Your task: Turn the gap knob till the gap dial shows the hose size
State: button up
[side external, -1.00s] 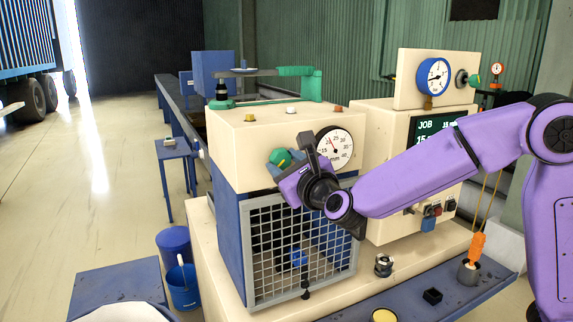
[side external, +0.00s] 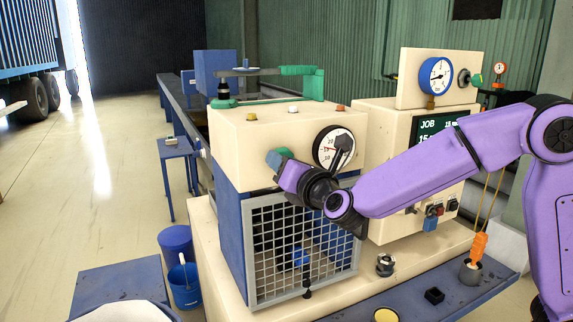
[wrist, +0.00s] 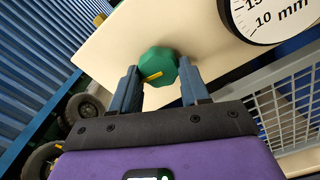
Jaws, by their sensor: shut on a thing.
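The green gap knob (side external: 274,158) sits on the front of the cream machine, left of the gap dial. In the wrist view the knob (wrist: 158,64), with a yellow mark, lies between my gripper's two fingers. My gripper (side external: 283,161) is shut on it. The round gap dial (side external: 325,136) has a red needle pointing left, among the low numbers; a dark part of my wrist covers its right side, and the exact reading is unclear. In the wrist view only the dial's edge (wrist: 262,24) shows, with 10 mm. The dark screen (side external: 425,128) reads JOB and 15, partly hidden by my arm.
A mesh guard (side external: 300,247) stands below the knob. A blue-rimmed gauge (side external: 437,76) is on the panel at upper right. A blue tray (side external: 465,296) with small parts runs along the front right. Blue buckets (side external: 184,288) stand on the floor at left.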

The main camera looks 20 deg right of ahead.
jog(key=shift+m, duration=0.6)
jog(key=shift+a+m, duration=0.1)
jog(key=shift+m, duration=0.2)
jog(key=o, duration=1.1)
jog(key=shift+c, duration=0.2)
jog(key=s, duration=1.7)
jog(key=shift+s, duration=0.25)
